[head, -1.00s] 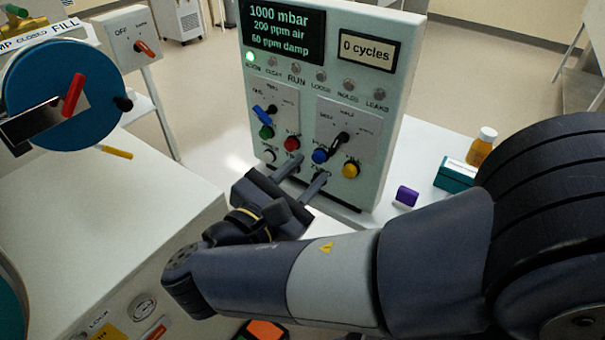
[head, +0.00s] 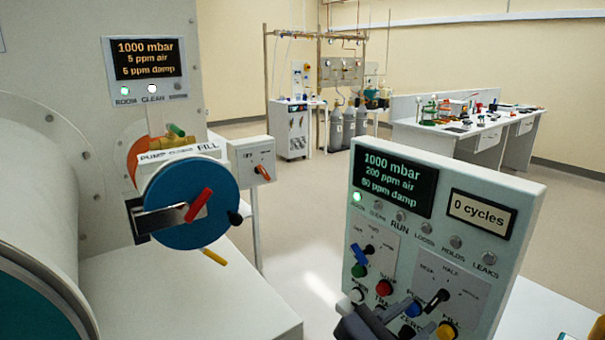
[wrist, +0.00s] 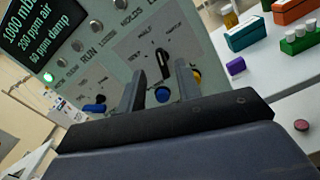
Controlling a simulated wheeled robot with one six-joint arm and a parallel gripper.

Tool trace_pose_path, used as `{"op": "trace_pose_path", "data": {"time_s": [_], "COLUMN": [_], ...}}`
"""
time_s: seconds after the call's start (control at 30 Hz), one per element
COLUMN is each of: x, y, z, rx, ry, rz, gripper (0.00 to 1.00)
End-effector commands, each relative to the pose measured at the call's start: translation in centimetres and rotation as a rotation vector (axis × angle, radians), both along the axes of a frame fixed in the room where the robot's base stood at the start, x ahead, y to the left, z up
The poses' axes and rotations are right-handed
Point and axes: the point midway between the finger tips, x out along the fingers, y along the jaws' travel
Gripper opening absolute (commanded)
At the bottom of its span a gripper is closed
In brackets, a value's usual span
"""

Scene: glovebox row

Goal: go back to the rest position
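My gripper (head: 395,312) shows at the lower edge of the head view, in front of the lower part of the pale green control panel (head: 515,200). In the wrist view its two fingers (wrist: 158,82) stand apart with nothing between them. The panel's blue button (wrist: 162,94) shows behind the gap, and I cannot tell whether the fingers touch the panel. The panel display (head: 394,183) reads 1000 mbar, 200 ppm air, 60 ppm damp, and its counter (head: 481,213) reads 0 cycles. Most of my arm is out of view.
A large blue wheel valve (head: 180,225) with a red handle stands at left above a white bench (head: 200,300). A small switch box (head: 250,160) is beside it. In the wrist view, a purple block (wrist: 236,66) and a teal box (wrist: 246,32) lie right of the panel.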

Motion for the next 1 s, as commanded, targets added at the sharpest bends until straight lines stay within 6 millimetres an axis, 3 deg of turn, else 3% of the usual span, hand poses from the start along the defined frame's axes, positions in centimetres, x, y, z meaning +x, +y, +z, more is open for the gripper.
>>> {"op": "trace_pose_path", "data": {"time_s": [0.6,1.0], "x": [3.6,4.3], "y": [-5.1,-6.0], "z": [0.0,0.0], "rx": [-0.001,0.0], "ry": [-0.001,0.0], "rz": [-0.003,0.001], "gripper": [0.33,0.33]}}
